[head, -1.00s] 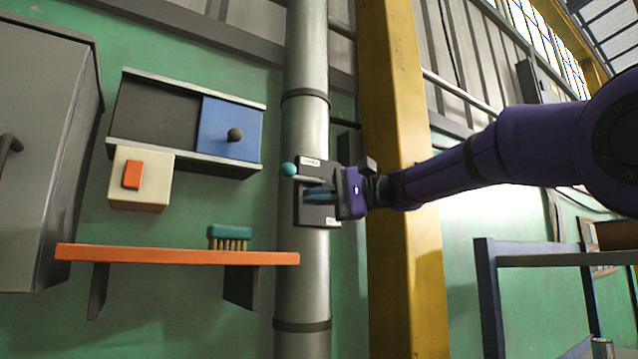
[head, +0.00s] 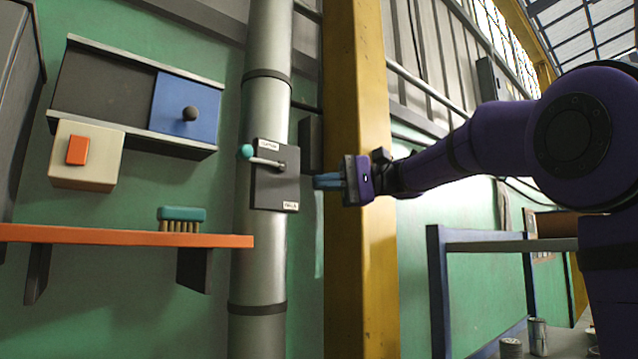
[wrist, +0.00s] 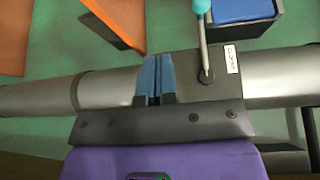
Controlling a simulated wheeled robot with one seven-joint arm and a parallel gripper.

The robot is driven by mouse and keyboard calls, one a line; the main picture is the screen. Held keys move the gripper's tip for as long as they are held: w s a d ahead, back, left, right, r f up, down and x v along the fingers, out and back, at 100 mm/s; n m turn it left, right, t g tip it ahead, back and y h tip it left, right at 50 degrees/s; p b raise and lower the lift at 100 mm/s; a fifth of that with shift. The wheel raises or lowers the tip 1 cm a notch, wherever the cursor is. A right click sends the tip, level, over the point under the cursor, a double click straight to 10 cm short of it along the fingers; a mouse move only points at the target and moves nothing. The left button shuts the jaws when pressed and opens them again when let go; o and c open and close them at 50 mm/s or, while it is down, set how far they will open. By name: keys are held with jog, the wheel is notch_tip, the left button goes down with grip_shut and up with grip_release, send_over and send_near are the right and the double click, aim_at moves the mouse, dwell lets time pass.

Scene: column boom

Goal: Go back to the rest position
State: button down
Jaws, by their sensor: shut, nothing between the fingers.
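My gripper (head: 328,181) is shut and empty, with its blue fingers pointing left in the head view. It is just right of a dark switch plate (head: 275,190) on a grey column (head: 262,230), apart from it in the picture. The plate bears a lever (head: 268,162) with a teal ball at its left end. In the wrist view the blue fingers (wrist: 154,78) lie together in front of the column (wrist: 110,92). The lever (wrist: 203,40) shows to their right there, and nothing is between the fingers.
An orange shelf (head: 120,236) holds a teal brush (head: 181,219). Above it are a cabinet with a blue sliding door (head: 182,108) and a cream box with an orange switch (head: 78,151). A yellow beam (head: 358,270) stands behind my gripper. A bench (head: 510,244) is at the right.

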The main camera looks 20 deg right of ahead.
dwell(0.3)
jog(key=s+d+f+n+t+h, duration=0.1)
jog(key=s+d+f+h, duration=0.1)
jog(key=s+f+h, duration=0.6)
jog(key=s+d+f+n+t+h, duration=0.1)
jog(key=s+d+f+h, duration=0.2)
jog(key=s+f+h, duration=0.5)
jog(key=s+f, duration=0.5)
jog(key=f, duration=0.4)
jog(key=s+f, duration=0.5)
jog(key=f, duration=0.5)
jog(key=shift+n+h, duration=0.4)
jog(key=shift+a, duration=0.15)
